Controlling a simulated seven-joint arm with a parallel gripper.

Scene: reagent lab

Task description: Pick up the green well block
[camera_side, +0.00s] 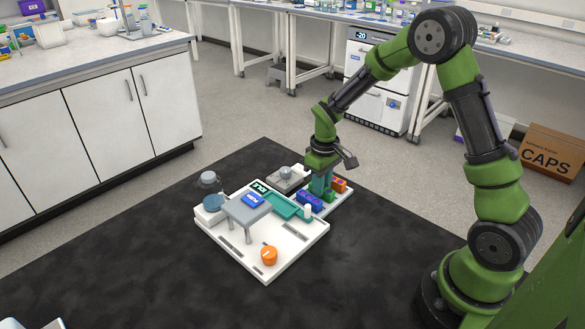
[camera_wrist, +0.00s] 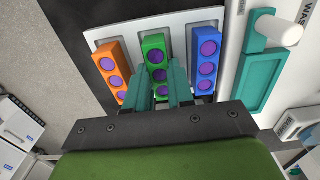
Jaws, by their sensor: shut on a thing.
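The green well block (camera_wrist: 154,48) has purple round wells and stands in the middle of the white rack plate (camera_wrist: 124,37) in the wrist view. My gripper (camera_wrist: 162,82) is shut on it, with one teal finger on each side. In the side view my gripper (camera_side: 321,188) reaches down over the rack, between the blue and orange blocks, and largely hides the green block. I cannot tell whether the block is touching the plate.
An orange block (camera_wrist: 109,60) stands left and a blue block (camera_wrist: 206,62) right of the green one, both close to my fingers. A white device (camera_side: 285,240) with a teal tray (camera_side: 284,205) and an orange knob (camera_side: 269,256) adjoins the rack. The black mat (camera_side: 150,265) in front is clear.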

